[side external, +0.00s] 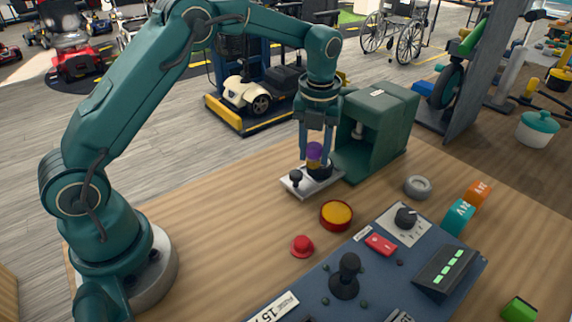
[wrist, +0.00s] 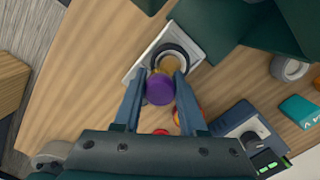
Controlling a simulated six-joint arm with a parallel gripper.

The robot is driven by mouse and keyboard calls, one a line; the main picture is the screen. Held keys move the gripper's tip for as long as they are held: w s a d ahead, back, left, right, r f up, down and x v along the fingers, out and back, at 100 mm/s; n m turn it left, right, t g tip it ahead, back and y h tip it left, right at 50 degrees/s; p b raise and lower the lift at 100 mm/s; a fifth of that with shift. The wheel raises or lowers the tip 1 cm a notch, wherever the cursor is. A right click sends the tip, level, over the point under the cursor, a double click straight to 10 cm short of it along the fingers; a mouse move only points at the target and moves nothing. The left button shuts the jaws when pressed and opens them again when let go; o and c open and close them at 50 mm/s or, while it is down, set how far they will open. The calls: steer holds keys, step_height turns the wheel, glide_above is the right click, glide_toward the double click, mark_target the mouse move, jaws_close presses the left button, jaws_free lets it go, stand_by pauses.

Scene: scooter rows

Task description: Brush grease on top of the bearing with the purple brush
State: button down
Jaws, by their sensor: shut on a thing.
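My gripper (side external: 315,158) is shut on the purple brush (side external: 314,151), which points down over a pale metal plate (side external: 296,186). In the wrist view the purple handle (wrist: 160,89) sits between the fingertips. Its tan-orange end (wrist: 171,64) is over a dark ring (wrist: 183,49), seemingly the bearing, on that plate. Whether the brush end touches the ring or hovers just above it, I cannot tell. The brush and fingers hide part of the ring. A red round tin with orange-yellow grease (side external: 336,214) stands on the table in front of the plate.
A green press-like housing (side external: 378,130) stands close behind and right of the plate. A grey ring (side external: 418,187) lies to its right. A red knob (side external: 302,246) and a blue control panel (side external: 375,275) are in front. The wooden table is clear to the plate's left.

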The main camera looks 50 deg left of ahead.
mark_target(315, 142)
steer(key=shift+r, duration=3)
steer(key=shift+r, duration=0.1)
steer(key=shift+r, duration=1.4)
